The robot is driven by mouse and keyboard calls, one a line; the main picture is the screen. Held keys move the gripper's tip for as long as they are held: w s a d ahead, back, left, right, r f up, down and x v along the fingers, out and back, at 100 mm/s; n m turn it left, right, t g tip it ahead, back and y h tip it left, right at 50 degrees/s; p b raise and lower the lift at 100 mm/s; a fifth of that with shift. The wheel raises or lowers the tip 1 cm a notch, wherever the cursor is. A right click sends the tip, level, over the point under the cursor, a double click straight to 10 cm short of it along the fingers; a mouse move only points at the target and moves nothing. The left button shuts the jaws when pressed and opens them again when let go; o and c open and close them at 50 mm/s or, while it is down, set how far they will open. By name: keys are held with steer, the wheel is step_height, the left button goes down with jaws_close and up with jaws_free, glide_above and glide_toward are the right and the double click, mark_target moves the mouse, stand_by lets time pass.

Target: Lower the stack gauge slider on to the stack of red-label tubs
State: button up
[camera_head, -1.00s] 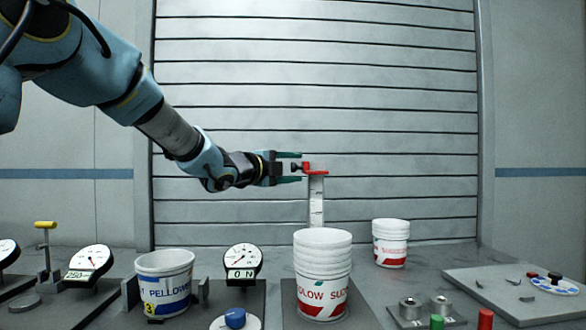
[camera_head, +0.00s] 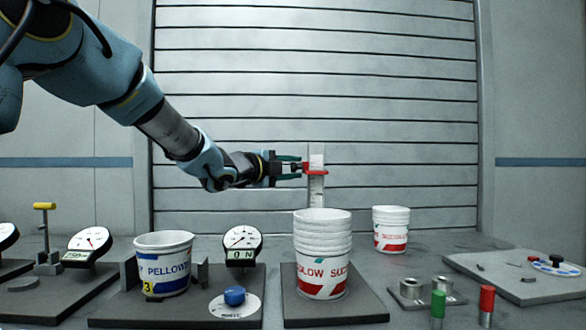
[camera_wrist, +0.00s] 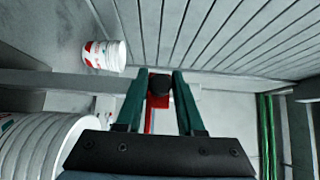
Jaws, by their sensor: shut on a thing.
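The stack of red-label tubs (camera_head: 322,265) stands on a dark plate, several white tubs nested together. Behind it rises the pale upright scale of the stack gauge (camera_head: 317,190). The red slider (camera_head: 317,170) sits on this scale, clearly above the top rim of the stack, with a gap between. My gripper (camera_head: 291,169) comes in from the left, level with the slider, and is shut on its black knob. In the wrist view the knob (camera_wrist: 159,84) is between the two green fingers, with part of the red slider beside it. The stack's rims show at lower left there.
A single red-label tub (camera_head: 391,229) stands behind to the right. A blue-label tub (camera_head: 163,265) is on the left, near a dial (camera_head: 242,245) and a blue knob (camera_head: 235,296). Metal cylinders and green and red pegs stand at front right.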

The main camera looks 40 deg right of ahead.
step_height(320, 180, down, 8)
steer(key=b, duration=0.7)
steer(key=shift+f, duration=0.2)
steer(key=o, duration=0.9)
steer(key=a, duration=0.7)
steer(key=s+a, duration=0.1)
steer(key=a, duration=0.2)
steer(key=shift+a+b, duration=0.4)
